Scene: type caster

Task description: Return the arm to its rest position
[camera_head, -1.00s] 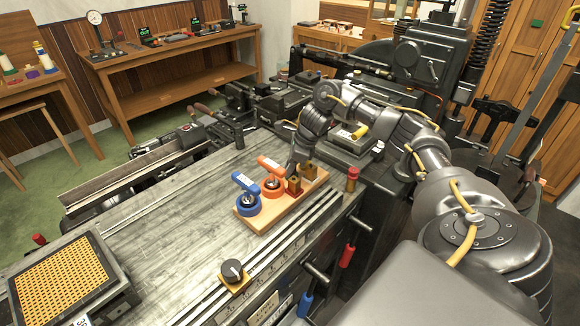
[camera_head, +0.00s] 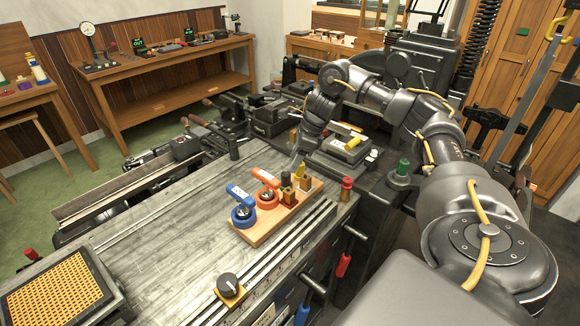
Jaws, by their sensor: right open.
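My right arm comes in from the right and bends over the machine. Its gripper (camera_head: 297,152) points down just behind the wooden tray (camera_head: 268,231), above the back of the metal bench top. The gripper is small in view and holds nothing that I can see. My left gripper is not in the picture.
A black tray with an orange grid (camera_head: 58,290) lies at the front left. A black knob (camera_head: 229,286) sits on the bench edge. A red-topped post (camera_head: 346,188) and a green knob (camera_head: 403,167) stand near my arm. The middle bench top is clear.

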